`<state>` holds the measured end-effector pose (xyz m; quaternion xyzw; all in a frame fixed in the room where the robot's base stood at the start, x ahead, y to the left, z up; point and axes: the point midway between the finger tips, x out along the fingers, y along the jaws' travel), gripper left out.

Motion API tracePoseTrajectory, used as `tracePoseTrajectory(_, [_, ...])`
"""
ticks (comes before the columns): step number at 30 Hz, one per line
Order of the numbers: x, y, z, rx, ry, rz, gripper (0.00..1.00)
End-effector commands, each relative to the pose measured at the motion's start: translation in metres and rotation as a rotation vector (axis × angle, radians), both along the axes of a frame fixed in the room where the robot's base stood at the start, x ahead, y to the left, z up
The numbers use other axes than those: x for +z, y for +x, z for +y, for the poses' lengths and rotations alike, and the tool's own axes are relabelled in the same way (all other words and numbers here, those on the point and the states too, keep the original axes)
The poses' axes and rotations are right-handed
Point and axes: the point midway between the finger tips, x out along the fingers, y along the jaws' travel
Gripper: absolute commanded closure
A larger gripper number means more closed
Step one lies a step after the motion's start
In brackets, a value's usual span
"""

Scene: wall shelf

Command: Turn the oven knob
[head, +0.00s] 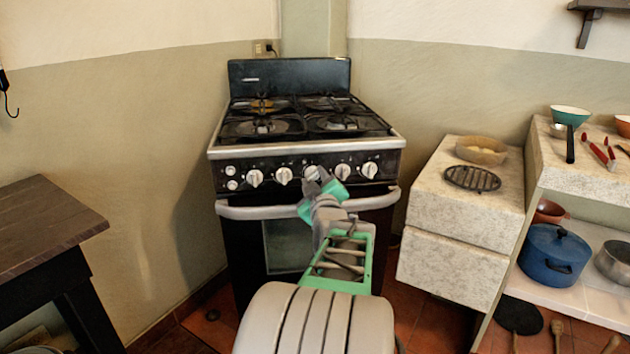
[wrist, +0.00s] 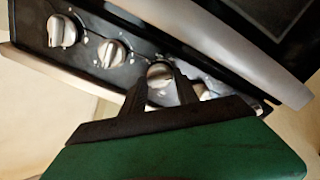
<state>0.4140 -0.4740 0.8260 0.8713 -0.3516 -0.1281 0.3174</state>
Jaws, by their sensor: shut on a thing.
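The stove (head: 300,150) is black with a silver front edge and a row of several round silver-white knobs on its front panel. My gripper (head: 320,182) is at the middle of that row in the head view. In the wrist view my gripper (wrist: 161,80) has its two dark fingers on either side of the middle oven knob (wrist: 160,74), shut on it. The knob's face shows between the fingertips. Other knobs (wrist: 110,53) sit beside it and are free. The lower part of the held knob is hidden by the gripper.
The oven door handle (head: 250,213) runs just below the knobs, close to my gripper. A stone counter (head: 450,220) with a bowl (head: 483,150) and a black grate (head: 472,179) stands to the right. A dark wooden table (head: 45,225) stands at the left.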

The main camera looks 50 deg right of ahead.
Motion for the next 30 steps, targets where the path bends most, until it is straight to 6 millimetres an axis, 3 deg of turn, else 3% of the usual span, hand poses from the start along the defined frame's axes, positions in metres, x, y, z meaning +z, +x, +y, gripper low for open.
tracePoseTrajectory(4, [0.0002, -0.0002, -0.0001, -0.001, 0.0, 0.0, 1.0])
tracePoseTrajectory(17, [-0.0007, -0.0003, -0.0001, -0.001, 0.04, -0.039, 1.0])
tracePoseTrajectory(30, [-0.0017, -0.0003, -0.0002, -0.001, 0.278, -0.268, 1.0])
